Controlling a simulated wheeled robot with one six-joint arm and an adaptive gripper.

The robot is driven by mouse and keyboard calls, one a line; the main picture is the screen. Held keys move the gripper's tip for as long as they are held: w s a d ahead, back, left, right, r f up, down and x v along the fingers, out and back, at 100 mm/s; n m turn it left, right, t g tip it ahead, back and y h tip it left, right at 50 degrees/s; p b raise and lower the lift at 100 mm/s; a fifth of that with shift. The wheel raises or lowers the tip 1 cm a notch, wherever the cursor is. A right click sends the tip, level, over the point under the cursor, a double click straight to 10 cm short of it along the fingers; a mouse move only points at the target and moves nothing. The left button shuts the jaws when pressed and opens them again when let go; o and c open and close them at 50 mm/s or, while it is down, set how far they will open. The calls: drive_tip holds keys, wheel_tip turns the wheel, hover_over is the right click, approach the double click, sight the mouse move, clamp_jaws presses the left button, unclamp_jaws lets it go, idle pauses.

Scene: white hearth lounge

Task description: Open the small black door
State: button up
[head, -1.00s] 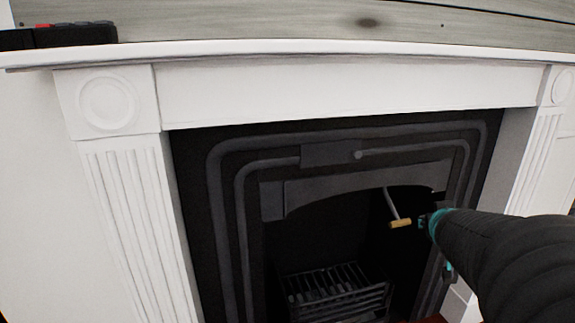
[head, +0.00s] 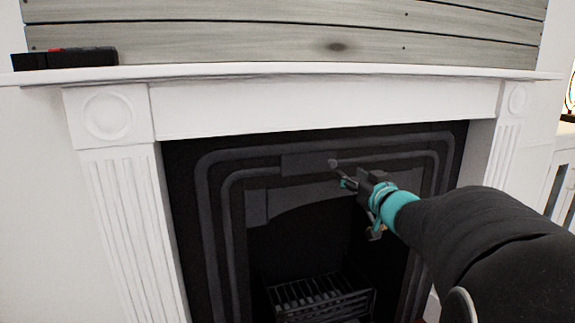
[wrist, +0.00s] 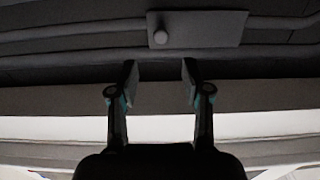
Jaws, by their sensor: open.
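The small black door (head: 300,165) is a flat dark plate on the fireplace surround, above the arched opening. It looks shut, flush with the surround. Its round grey knob (head: 333,163) is at its right end. In the wrist view the door (wrist: 215,28) is at the top, with the knob (wrist: 160,37) near its left end. My gripper (head: 346,182) is just below and right of the knob in the head view. In the wrist view my gripper (wrist: 159,75) has its two fingers apart, with nothing between them, and the knob appears beyond the gap.
A white mantel shelf (head: 300,73) juts out above the fireplace, with a black box (head: 65,58) on its left end. White fluted pillars (head: 120,220) flank the surround. A metal grate (head: 320,297) sits in the opening.

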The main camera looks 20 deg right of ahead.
sight(334, 164)
drive_tip(key=w, duration=0.9)
drive_tip(key=shift+w+a, duration=0.1)
drive_tip(key=shift+a, duration=0.15)
clamp_jaws()
